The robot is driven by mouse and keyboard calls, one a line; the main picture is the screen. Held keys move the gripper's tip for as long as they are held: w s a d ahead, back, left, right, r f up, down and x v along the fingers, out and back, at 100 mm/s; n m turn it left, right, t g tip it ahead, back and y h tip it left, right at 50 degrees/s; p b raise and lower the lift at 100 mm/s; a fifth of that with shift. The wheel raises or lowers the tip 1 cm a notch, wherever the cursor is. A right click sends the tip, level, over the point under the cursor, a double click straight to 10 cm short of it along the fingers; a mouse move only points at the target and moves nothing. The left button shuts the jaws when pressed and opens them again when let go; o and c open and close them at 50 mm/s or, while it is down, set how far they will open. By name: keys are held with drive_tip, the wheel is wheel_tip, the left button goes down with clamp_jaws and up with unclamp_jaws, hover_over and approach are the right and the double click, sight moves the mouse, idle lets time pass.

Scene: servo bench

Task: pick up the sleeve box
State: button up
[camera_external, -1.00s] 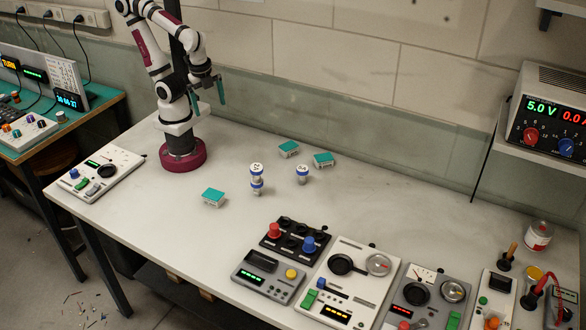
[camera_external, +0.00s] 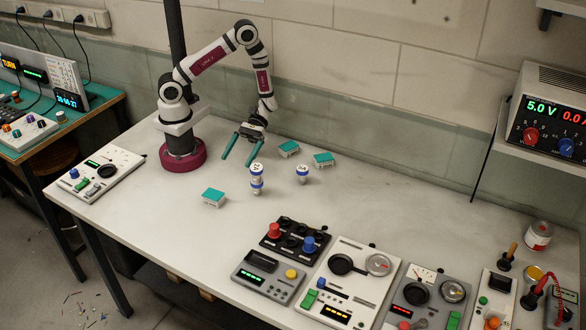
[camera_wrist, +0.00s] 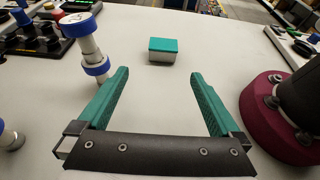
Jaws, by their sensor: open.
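Several small parts stand on the bench, among them three white boxes with teal lids that look alike; I cannot tell by looks which is the sleeve box. One teal-lidded box (camera_external: 213,198) sits alone toward the front; it also shows in the wrist view (camera_wrist: 163,50), straight ahead of the fingers and apart from them. The other two, a left box (camera_external: 289,149) and a right box (camera_external: 323,159), sit near the back wall. My gripper (camera_external: 237,163) is open and empty, teal fingers pointing toward the front box; the wrist view shows its spread fingers (camera_wrist: 158,75).
A stacked blue-and-white cylinder (camera_external: 257,180) stands close to my gripper, left of the fingers in the wrist view (camera_wrist: 90,48). A single such cylinder (camera_external: 302,174) stands to its right. Control panels (camera_external: 345,280) line the front. The bench around the front box is clear.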

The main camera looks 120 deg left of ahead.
sight(215, 191)
drive_tip(key=x, duration=1.5)
drive_tip(key=shift+s+d+r, duration=0.15)
drive_tip(key=shift+s+r, duration=0.05)
drive_tip(key=shift+s, duration=0.25)
drive_tip(key=c, duration=1.2)
